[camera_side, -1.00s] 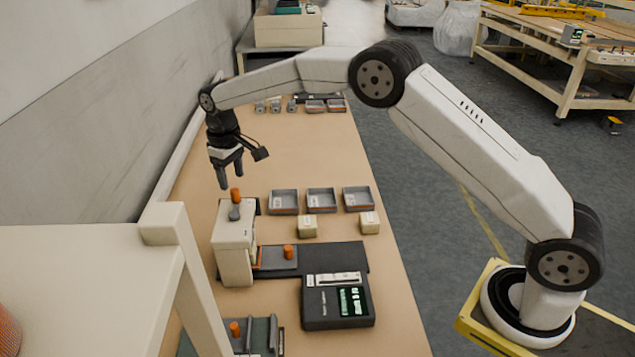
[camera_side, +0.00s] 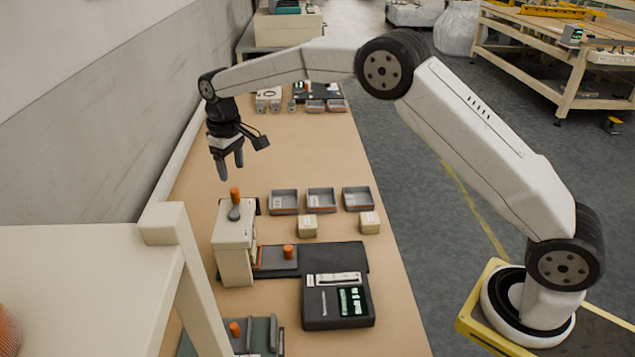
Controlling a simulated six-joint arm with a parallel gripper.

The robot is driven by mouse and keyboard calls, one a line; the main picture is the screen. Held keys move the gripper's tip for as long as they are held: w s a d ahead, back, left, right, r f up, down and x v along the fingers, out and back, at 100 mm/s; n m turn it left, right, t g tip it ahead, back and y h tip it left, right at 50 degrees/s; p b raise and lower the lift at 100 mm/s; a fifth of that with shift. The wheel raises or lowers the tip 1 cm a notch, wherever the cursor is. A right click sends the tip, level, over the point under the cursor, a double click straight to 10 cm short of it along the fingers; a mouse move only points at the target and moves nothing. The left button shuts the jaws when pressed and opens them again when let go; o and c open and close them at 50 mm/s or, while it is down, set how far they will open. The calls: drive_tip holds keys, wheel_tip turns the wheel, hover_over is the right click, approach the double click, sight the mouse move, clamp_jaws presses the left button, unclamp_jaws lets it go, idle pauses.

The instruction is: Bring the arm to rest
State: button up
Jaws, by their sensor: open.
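My gripper (camera_side: 230,168) hangs pointing down above the left part of the tan bench (camera_side: 300,155). It is open, with nothing between its fingers. It is above and apart from the cream press-like block (camera_side: 234,245), which has an orange-topped lever (camera_side: 235,198). My arm reaches across the bench from its base on the right. The bench surface right under the fingers is bare.
Three grey trays (camera_side: 321,200) stand in a row, with two small cream blocks (camera_side: 308,226) in front. A pale shelf frame (camera_side: 170,225) is at front left. The wall borders the bench's left side.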

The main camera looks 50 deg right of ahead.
drive_tip(key=s+d+f+m+t, duration=0.1)
drive_tip(key=s+d, duration=0.2)
drive_tip(key=s, duration=0.7)
drive_tip(key=s+d+f+m, duration=0.1)
drive_tip(key=s+d, duration=0.1)
drive_tip(key=s, duration=0.8)
drive_tip(key=s+d+f+m+t, duration=0.1)
drive_tip(key=s+d, duration=0.2)
drive_tip(key=s, duration=0.8)
drive_tip(key=shift+d+f+t, duration=0.3)
drive_tip(key=shift+w, duration=0.1)
